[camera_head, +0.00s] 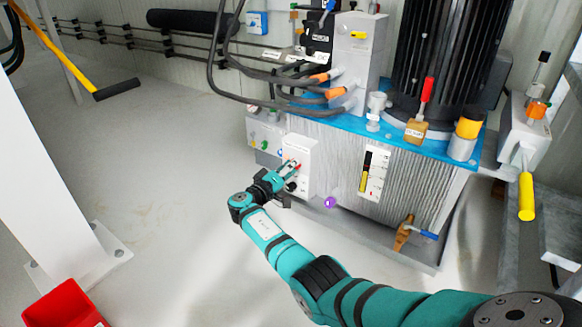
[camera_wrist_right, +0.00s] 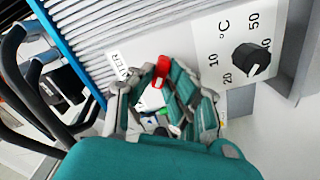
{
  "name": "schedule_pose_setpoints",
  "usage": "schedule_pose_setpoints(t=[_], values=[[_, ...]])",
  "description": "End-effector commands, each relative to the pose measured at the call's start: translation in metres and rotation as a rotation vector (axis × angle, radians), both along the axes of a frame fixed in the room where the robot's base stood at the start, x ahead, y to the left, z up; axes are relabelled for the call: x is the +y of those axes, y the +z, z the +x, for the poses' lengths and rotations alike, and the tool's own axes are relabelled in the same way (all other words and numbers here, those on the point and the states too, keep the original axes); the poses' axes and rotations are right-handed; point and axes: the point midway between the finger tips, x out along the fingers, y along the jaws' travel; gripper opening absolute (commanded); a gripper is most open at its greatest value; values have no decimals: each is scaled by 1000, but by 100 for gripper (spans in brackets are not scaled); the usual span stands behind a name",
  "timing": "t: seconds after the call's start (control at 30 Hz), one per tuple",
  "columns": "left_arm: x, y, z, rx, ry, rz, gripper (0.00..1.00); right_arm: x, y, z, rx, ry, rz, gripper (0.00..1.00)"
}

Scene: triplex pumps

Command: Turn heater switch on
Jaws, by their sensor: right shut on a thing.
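The heater control box (camera_head: 300,155) is a white panel on the front left of the ribbed tank. My right gripper (camera_head: 290,168) is at its face, with its teal fingers closed around the heater switch. In the right wrist view, the fingers of my right gripper (camera_wrist_right: 160,92) surround a small red part (camera_wrist_right: 162,68), and most of the switch is hidden. A partly covered label (camera_wrist_right: 119,68) reading "ATER" is beside the fingers. A black temperature knob (camera_wrist_right: 246,61) with a °C scale is to the right. My left gripper is not in view.
A blue-topped pump tank (camera_head: 330,150) carries a black motor (camera_head: 440,60), hoses and valves. A brass tap (camera_head: 404,232) sticks out at its lower front. A red bin (camera_head: 65,303) and white post stand at left. The floor between is clear.

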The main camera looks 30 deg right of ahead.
Motion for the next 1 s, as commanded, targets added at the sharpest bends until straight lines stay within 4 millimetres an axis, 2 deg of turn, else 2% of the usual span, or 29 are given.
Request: schedule_pose_setpoints(t=[0.3,0.77,0.8,0.93,1.0], values=[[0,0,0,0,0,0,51,0,2,2,82,6,-37,0],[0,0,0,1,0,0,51,-1,3,3,92,6,-41,0],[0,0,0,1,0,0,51,-1,3,3,92,7,-42,18],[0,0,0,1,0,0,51,0,2,2,92,6,-41,35],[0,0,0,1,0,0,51,0,2,2,93,5,-41,37]])
